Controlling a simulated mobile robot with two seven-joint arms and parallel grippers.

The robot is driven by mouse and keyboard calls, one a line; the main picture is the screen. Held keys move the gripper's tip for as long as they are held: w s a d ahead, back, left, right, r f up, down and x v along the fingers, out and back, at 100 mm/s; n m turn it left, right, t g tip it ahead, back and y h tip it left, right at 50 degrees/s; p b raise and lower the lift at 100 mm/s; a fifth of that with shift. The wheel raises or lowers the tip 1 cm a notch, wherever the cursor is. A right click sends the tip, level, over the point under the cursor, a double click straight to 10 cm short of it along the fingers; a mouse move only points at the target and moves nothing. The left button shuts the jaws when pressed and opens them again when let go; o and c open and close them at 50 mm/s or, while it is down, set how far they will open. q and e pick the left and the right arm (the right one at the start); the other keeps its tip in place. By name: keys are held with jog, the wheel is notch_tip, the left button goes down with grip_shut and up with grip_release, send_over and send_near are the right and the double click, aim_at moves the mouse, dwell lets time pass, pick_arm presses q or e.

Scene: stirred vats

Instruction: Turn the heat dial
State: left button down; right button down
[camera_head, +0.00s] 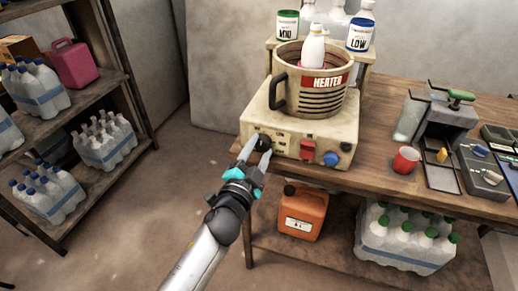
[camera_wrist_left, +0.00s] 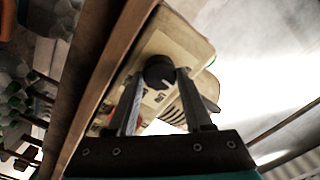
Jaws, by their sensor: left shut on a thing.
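The black heat dial (camera_head: 264,142) is on the front face of a cream heater base (camera_head: 257,118), at its left end, with small printed labels around it. My left gripper (camera_head: 257,155) reaches it from the front, with its two fingers on either side of the dial. In the left wrist view the round dial (camera_wrist_left: 158,72) sits between the fingertips, and the gripper (camera_wrist_left: 160,80) is shut on it. Part of the dial is hidden by the fingers in the head view. My right gripper is in neither view.
A vat marked HEATED (camera_head: 328,82) stands on the base, with a white bottle (camera_head: 313,46) in it. A red switch (camera_head: 307,150) and a blue knob (camera_head: 331,158) sit right of the dial. A red cup (camera_head: 405,160) stands on the wooden table (camera_head: 376,122).

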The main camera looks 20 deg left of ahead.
pick_arm(q)
jog(key=m, duration=0.4)
jog(key=shift+p, duration=0.35)
jog(key=m, duration=0.2)
jog(key=shift+m, duration=0.9)
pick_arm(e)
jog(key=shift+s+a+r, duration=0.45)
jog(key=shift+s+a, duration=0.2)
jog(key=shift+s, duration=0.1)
pick_arm(q)
jog(key=shift+f, duration=0.1)
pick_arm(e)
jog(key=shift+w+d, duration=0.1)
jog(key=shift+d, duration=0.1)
pick_arm(q)
jog(key=shift+c, duration=1.5)
grip_release()
jog(key=shift+s, duration=0.15)
